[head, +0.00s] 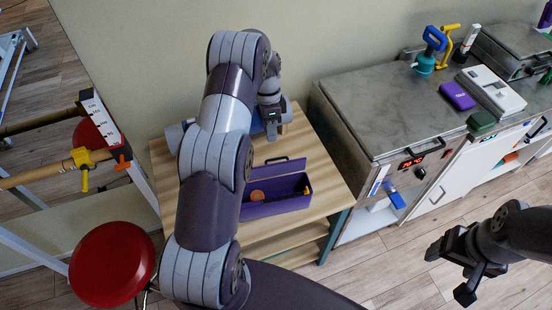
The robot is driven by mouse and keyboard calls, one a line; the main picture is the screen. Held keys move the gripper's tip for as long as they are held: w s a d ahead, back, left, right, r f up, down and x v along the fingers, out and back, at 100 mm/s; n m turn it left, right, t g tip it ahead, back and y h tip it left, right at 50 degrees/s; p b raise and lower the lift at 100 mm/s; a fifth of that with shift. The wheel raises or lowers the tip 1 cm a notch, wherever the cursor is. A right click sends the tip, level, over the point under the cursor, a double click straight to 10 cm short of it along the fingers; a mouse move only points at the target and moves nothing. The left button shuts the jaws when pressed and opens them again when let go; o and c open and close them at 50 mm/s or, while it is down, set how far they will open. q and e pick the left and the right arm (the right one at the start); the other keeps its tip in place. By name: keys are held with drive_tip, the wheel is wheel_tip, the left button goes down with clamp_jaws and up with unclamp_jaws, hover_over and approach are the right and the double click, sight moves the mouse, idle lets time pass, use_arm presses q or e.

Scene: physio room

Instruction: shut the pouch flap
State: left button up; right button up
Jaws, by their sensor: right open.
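A purple open-topped container (283,204), the likeliest pouch, sits on the wooden table (325,165). An orange round thing (257,196) shows inside it at the left. A black handle (277,160) shows at its back edge; I cannot tell clearly how the flap lies. My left gripper (272,128) points down behind the container, over the back of the table. Its fingertips are too small and hidden to read. My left arm covers the container's left side. My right gripper (450,272) is open and empty over the floor at the lower right, far from the container.
A red stool (112,264) stands left of the table, near parallel bars with a yellow clamp (82,160). A metal-topped cabinet (375,105) at the right bears a purple box (457,96), a white case (492,91) and several other items. Floor before the cabinet is clear.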

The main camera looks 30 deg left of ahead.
sight(267, 167)
use_arm(q)
wheel_tip(267, 167, down, 9)
drive_tip(key=d+p, duration=0.1)
drive_tip(key=p, duration=0.1)
drive_tip(key=shift+s+d, duration=0.3)
drive_tip(key=c, duration=0.3)
drive_tip(key=shift+s, duration=0.1)
clamp_jaws()
use_arm(e)
drive_tip(key=shift+w+d+f, duration=0.1)
drive_tip(key=shift+w+d, duration=0.05)
drive_tip(key=shift+w, duration=0.15)
